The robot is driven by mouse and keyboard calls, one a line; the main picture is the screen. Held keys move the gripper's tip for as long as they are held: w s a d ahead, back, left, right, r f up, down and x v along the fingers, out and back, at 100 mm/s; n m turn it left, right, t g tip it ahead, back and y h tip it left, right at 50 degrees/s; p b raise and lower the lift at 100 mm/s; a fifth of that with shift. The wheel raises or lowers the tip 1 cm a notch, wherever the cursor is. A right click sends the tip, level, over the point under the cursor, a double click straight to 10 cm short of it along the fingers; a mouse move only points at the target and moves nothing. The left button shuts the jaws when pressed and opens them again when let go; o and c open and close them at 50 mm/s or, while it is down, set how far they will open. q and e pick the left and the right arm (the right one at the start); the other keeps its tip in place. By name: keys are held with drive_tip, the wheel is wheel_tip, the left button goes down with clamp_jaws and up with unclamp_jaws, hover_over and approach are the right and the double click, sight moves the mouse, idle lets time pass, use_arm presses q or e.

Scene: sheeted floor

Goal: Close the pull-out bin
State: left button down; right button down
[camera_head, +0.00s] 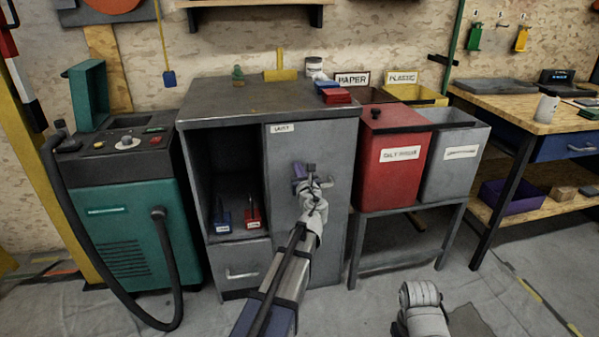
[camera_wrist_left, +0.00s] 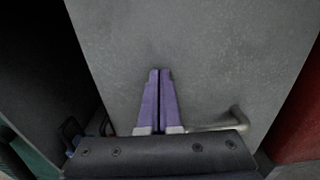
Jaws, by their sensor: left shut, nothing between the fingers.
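The pull-out bin's tall grey front (camera_head: 336,225) forms the right half of the grey cabinet and bears a white label near its top. It also fills most of the left wrist view (camera_wrist_left: 210,65). Its bar handle shows just right of my gripper in the left wrist view (camera_wrist_left: 222,122). My left gripper (camera_head: 300,178) is in front of this panel, left of the handle, with its purple fingers (camera_wrist_left: 160,71) shut and empty, pointing at the panel. I cannot tell whether the fingertips touch it, or how far the front stands out. My right gripper is not in view.
Left of the panel is an open compartment with blue (camera_head: 222,217) and red (camera_head: 252,214) items, above a drawer (camera_head: 243,273). A teal machine (camera_head: 130,230) with a hose stands left. A red bin (camera_head: 393,160) and a grey bin (camera_head: 455,165) stand right on a metal stand.

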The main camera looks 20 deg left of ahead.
use_arm(q)
drive_tip(key=shift+w+a+r, duration=0.1)
drive_tip(key=shift+w+a, duration=0.15)
drive_tip(key=shift+w, duration=0.15)
drive_tip(key=v, duration=1.5)
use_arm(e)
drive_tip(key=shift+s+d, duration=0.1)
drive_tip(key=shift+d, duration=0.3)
